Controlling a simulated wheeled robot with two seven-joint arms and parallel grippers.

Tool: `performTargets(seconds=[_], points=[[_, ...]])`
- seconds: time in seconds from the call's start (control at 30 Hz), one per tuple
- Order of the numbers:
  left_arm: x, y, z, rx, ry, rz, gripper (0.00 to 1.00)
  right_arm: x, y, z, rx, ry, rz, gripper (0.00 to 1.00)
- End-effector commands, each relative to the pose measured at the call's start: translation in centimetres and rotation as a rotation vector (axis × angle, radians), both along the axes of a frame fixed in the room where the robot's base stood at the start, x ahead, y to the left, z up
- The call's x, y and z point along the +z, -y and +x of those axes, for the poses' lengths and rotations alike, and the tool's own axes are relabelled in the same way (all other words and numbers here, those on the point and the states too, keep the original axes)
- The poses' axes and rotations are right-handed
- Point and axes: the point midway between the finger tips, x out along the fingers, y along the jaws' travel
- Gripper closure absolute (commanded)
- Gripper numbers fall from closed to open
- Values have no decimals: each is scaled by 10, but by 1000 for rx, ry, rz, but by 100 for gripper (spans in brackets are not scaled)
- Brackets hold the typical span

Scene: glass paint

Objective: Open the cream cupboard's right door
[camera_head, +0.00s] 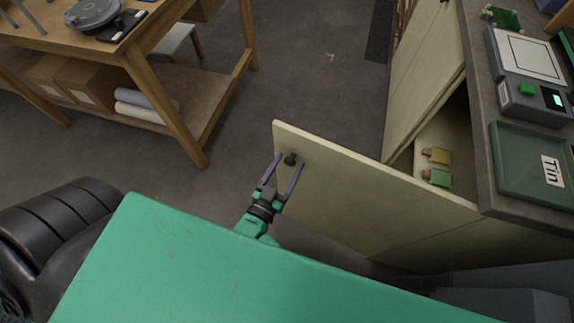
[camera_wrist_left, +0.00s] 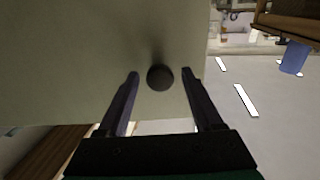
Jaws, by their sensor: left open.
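The cream cupboard (camera_head: 425,65) stands on the right under a grey worktop. Its door (camera_head: 340,190) stands swung wide open, reaching out toward the middle of the view, and the inside shows behind it. A dark round knob (camera_head: 290,159) sits near the door's free edge. My left gripper (camera_head: 286,163) is open, with its two fingers on either side of the knob. In the left wrist view the knob (camera_wrist_left: 160,77) lies between the open fingertips, apart from both. The door face (camera_wrist_left: 80,60) fills the left of that view. My right gripper is not in view.
Yellow and green small items (camera_head: 438,178) sit inside the cupboard. A green tray (camera_head: 535,165) and a device with a screen (camera_head: 530,75) stand on the worktop. A wooden workbench (camera_head: 130,60) stands at the upper left. The grey floor (camera_head: 310,70) between is clear.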

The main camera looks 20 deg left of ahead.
Motion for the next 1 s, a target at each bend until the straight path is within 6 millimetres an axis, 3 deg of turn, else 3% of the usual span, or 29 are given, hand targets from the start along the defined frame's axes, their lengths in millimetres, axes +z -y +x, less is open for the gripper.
performTargets(seconds=[0.3,0.43,0.8,1.0], points=[[-2,0,-1,-1,-5,1,29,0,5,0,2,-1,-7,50],[-4,-2,-13,-1,-8,2,29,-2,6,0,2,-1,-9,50],[-5,-13,-104,-2,-9,1,29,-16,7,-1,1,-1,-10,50],[-3,-18,-138,-2,-6,1,29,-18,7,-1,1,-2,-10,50]])
